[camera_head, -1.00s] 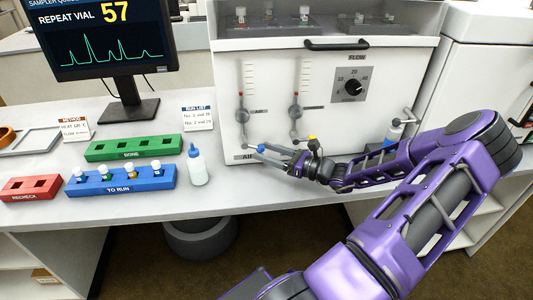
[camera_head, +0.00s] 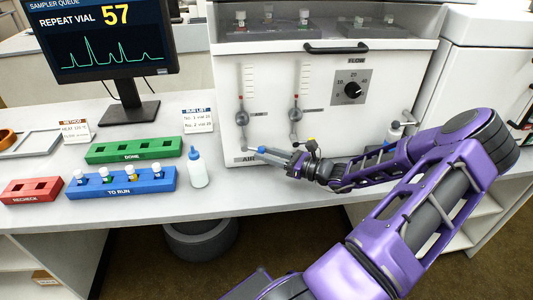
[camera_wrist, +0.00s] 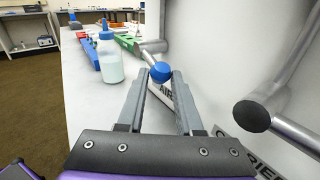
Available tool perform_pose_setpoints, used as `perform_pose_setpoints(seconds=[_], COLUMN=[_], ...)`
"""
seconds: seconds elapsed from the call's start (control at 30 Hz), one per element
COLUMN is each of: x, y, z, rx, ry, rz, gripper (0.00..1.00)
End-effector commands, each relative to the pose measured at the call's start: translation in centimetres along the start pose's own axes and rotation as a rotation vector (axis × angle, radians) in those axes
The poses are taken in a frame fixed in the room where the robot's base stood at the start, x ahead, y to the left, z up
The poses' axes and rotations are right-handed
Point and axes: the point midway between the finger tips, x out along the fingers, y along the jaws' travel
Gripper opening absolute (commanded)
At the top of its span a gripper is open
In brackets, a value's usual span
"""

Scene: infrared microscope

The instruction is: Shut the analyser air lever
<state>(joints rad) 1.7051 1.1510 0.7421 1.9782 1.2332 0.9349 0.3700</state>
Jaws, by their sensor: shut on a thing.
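The air lever's blue ball knob (camera_wrist: 160,72) sits between my fingertips in the wrist view, in front of the AIR label (camera_wrist: 167,92) on the white analyser front. In the head view the blue knob (camera_head: 262,149) shows at the tip of my gripper (camera_head: 272,153), low on the analyser (camera_head: 320,110). My gripper (camera_wrist: 160,84) is shut on the knob.
A grey metal fitting (camera_wrist: 265,108) juts from the panel close to my right finger. A blue-capped bottle (camera_head: 197,168) stands left of the gripper. Green (camera_head: 133,149) and blue (camera_head: 120,181) vial racks lie farther left. Bare bench lies below the gripper.

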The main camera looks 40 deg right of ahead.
Motion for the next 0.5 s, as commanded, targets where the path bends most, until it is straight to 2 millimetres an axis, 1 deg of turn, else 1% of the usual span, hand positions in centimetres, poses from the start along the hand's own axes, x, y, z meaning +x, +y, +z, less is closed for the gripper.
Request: perform_pose_setpoints(seconds=[0.03, 0.1, 0.4, 0.5], x=[-0.1, -0.1, -0.3, -0.3], y=[0.1, 0.1, 0.2, 0.2], z=[0.8, 1.3, 2.9, 3.0], rx=[-0.014, -0.039, -0.185, -0.229], ry=[0.025, 0.060, 0.268, 0.330], rz=[0.001, -0.001, -0.014, -0.020], gripper=[0.00, 0.00, 0.00, 0.00])
